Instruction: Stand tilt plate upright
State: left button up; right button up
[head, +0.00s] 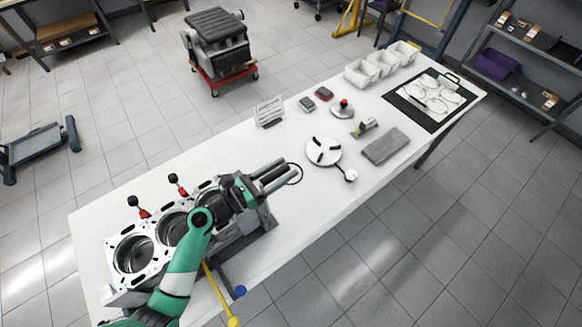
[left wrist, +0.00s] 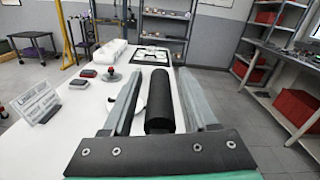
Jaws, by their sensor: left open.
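A round white plate (head: 323,151) with black slots lies flat on the bench. A short arm with a small round knob (head: 350,175) juts from its front right. I cannot tell for sure that this is the tilt plate. My left gripper (head: 290,170) is open, just left of the plate, beyond the engine block. In the left wrist view, its two grey fingers (left wrist: 165,100) are spread, with a dark cylinder (left wrist: 166,113) between them. I cannot tell what the cylinder belongs to. The plate is mostly hidden there. My right gripper is not in view.
The engine block (head: 133,255) fills the bench's near left, under my left arm. A small sign (head: 268,111) stands at the back edge. A grey slab (head: 386,146), a red-knobbed tool (head: 342,108) and white bins (head: 361,73) lie further right. Bare bench surrounds the plate.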

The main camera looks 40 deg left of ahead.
pick_arm(q)
jog(key=shift+s, duration=0.15)
grip_shut()
dwell(1.3)
